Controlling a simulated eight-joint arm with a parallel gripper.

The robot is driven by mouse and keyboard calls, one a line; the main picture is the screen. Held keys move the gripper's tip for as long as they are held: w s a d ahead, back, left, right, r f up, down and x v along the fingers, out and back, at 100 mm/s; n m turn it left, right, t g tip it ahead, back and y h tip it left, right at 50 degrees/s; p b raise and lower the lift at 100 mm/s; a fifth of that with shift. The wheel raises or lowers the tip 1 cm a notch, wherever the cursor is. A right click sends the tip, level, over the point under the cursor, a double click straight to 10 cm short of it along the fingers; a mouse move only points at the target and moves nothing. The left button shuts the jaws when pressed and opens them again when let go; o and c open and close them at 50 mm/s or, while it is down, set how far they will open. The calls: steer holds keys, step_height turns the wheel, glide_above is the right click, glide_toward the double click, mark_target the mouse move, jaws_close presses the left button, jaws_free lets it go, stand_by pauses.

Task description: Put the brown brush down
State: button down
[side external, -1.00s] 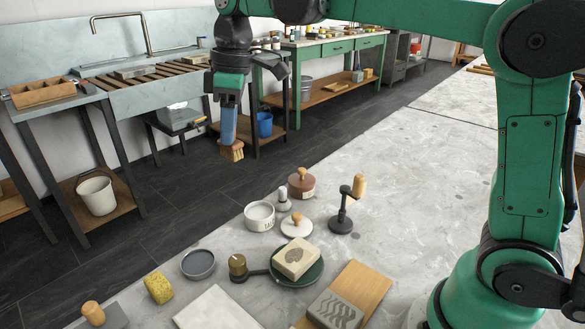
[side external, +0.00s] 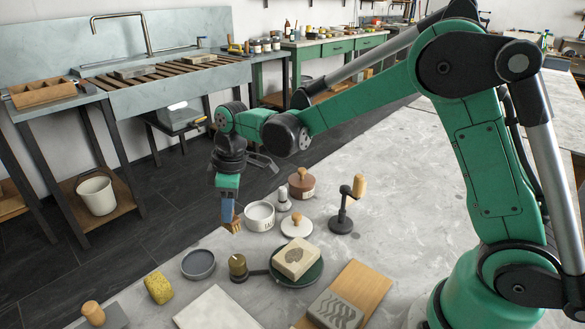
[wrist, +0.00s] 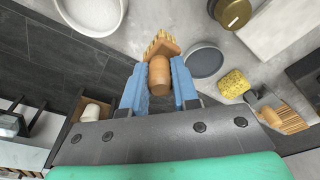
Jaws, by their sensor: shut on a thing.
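The brown brush (wrist: 161,72) has a rounded wooden handle and pale tan bristles. My gripper (wrist: 157,88) is shut on its handle, with a blue finger on each side. In the side view the brush (side external: 235,227) hangs bristles down below my gripper (side external: 228,208), close to the far edge of the grey stone table (side external: 400,165). I cannot tell whether the bristles touch the tabletop.
A white bowl (side external: 260,216) stands to the right of the brush. A grey dish (side external: 198,264), a brass-coloured pot (side external: 238,267) and a yellow sponge (side external: 158,287) lie nearer the camera. Beyond the edge is dark floor (side external: 160,232).

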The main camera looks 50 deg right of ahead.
steer(key=shift+f, duration=1.9)
steer(key=shift+f, duration=0.15)
steer(key=c, duration=0.7)
jaws_free()
steer(key=shift+o, duration=0.2)
step_height(320, 180, up, 11)
steer(key=s+d, duration=0.1)
steer(key=s+d+m+t, duration=0.2)
steer(key=s+m+t, duration=0.1)
steer(key=s, duration=0.3)
steer(key=s+d+m+t+h, duration=0.1)
steer(key=s+d+m+t, duration=0.2)
steer(key=s+m, duration=0.3)
steer(key=shift+s, duration=0.2)
